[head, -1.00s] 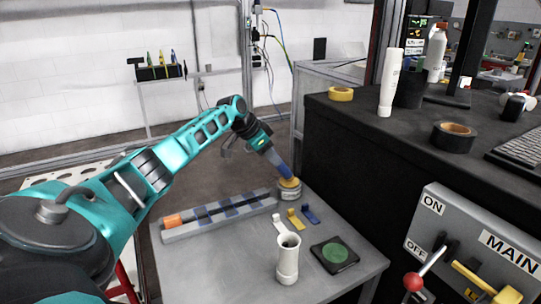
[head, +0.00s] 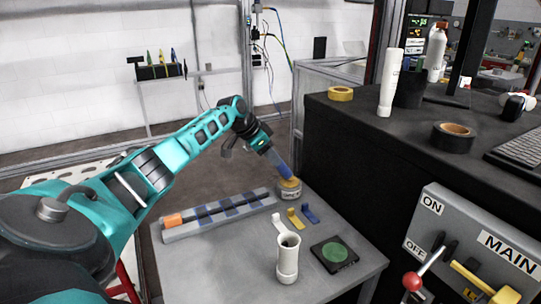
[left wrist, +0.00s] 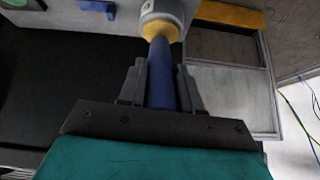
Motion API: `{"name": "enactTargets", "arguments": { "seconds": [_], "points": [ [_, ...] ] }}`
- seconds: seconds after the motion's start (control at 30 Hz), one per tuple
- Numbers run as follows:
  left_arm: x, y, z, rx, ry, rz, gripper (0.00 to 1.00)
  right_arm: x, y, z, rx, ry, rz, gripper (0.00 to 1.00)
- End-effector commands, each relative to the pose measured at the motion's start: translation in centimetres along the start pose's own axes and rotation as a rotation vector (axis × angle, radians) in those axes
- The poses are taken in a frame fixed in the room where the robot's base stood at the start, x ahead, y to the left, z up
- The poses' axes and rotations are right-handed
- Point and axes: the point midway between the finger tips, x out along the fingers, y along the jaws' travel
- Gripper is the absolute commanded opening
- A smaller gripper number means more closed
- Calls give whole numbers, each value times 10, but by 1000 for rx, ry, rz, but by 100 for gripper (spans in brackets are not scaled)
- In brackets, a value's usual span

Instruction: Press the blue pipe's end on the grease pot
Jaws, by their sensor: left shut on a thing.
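My left gripper (head: 267,150) is shut on the blue pipe (head: 279,164) and holds it tilted above the back of the grey table. The pipe also shows between both fingers in the left wrist view (left wrist: 161,82). The grease pot (head: 290,194) is a round grey pot with yellow grease on top, at the table's back edge. The pipe's far end meets the yellow top; in the left wrist view the pot (left wrist: 172,9) shows at the top, its yellow grease around the pipe's end. The exact contact is hidden. My right gripper is not in view.
A grey rack (head: 218,216) with an orange-ended bar lies left of the pot. A white tube holder (head: 288,260), yellow and blue small pieces, and a dark pad with a green disc (head: 334,252) stand in front. A black cabinet (head: 350,150) rises to the right.

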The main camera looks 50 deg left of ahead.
Motion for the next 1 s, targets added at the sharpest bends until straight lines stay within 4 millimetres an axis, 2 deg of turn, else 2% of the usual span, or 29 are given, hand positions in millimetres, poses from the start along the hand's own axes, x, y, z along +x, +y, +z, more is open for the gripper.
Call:
{"name": "enactTargets", "arguments": {
  "seconds": [0.23, 0.5, 1.0],
  "points": [
    [-3, 0, -2, 0, -3, 1, 3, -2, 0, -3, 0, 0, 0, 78],
    [-22, -1, -15, 0, -1, 0, 3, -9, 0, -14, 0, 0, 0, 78],
    [-53, -3, -36, 0, 1, -1, 3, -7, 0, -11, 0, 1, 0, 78]
  ]
}}
